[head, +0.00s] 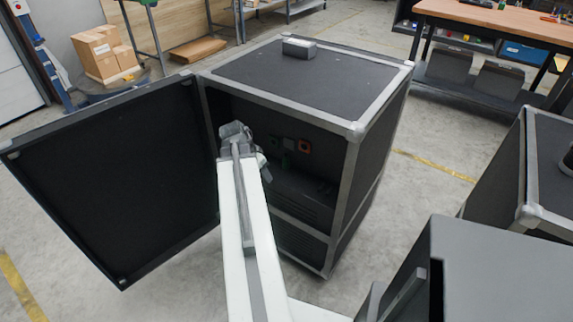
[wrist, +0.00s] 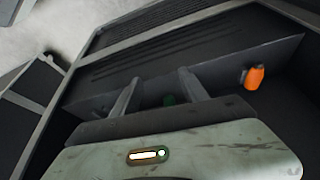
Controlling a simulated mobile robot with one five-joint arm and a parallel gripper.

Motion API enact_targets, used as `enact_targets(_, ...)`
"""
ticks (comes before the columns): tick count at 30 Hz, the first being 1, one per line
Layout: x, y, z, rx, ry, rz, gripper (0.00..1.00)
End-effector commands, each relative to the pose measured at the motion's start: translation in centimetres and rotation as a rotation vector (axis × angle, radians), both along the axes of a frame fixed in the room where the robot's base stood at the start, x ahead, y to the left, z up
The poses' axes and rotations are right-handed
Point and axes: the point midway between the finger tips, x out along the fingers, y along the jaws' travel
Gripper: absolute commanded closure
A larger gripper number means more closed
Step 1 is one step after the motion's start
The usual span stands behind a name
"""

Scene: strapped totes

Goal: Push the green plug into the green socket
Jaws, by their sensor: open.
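My gripper (wrist: 158,90) is open in the wrist view, its two grey fingers apart. A small dark green part (wrist: 168,100) shows between the fingers, low down and mostly hidden by the gripper body; I cannot tell if it is the plug or whether a finger touches it. In the head view my arm reaches into the open case, and its fingertips are hard to make out. The green plug cannot be told apart clearly there.
A small grey box (head: 299,47) lies on top. Another case (head: 548,170) stands right.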

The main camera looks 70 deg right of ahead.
Motion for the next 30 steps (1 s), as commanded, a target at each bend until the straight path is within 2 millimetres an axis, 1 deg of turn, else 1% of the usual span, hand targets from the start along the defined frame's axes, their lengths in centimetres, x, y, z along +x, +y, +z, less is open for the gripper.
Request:
enact_targets(2,-0.3,-1.0,0.0,0.0,0.001,-0.001,0.48)
enact_targets(9,-2.0,-5.8,0.0,0.001,0.0,-0.001,0.48)
enact_targets(12,-2.6,-7.1,0.0,0.001,-0.001,-0.001,0.48)
enact_targets(16,-2.9,-7.7,0.0,0.001,0.0,0.001,0.48)
enact_targets(26,-3.1,-7.8,0.0,0.001,0.0,0.001,0.48)
enact_targets(29,-3.3,-8.6,0.0,0.0,0.001,-0.001,0.48)
enact_targets(30,-3.6,-9.2,0.0,0.0,0.0,-0.002,0.48)
